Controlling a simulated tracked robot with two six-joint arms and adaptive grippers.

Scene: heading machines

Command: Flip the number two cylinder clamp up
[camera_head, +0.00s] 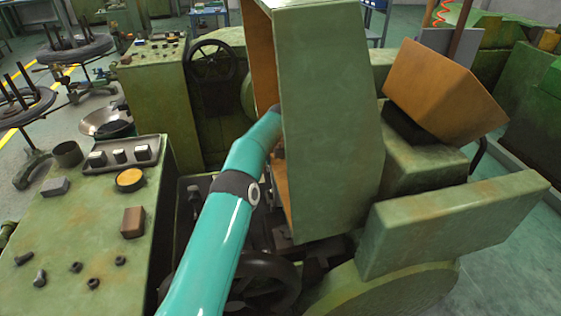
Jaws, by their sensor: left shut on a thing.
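A large green cover with an orange inner side (330,120) stands raised in the middle of the head view; I take it for the cylinder clamp, though no number shows on it. My left arm, teal, comes up from the bottom and reaches to the cover's left, inner side. My left gripper (277,112) is at its end, mostly hidden by the cover's edge, and is shut on the cover. The fingers and their exact contact point are hidden. My right gripper is not in view.
A green control console (75,240) with knobs stands at left, close to my arm. A second cabinet with a handwheel (212,62) is behind. A tilted orange-faced block (440,88) and a green guard (450,222) stand at right. Open floor shows at far left.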

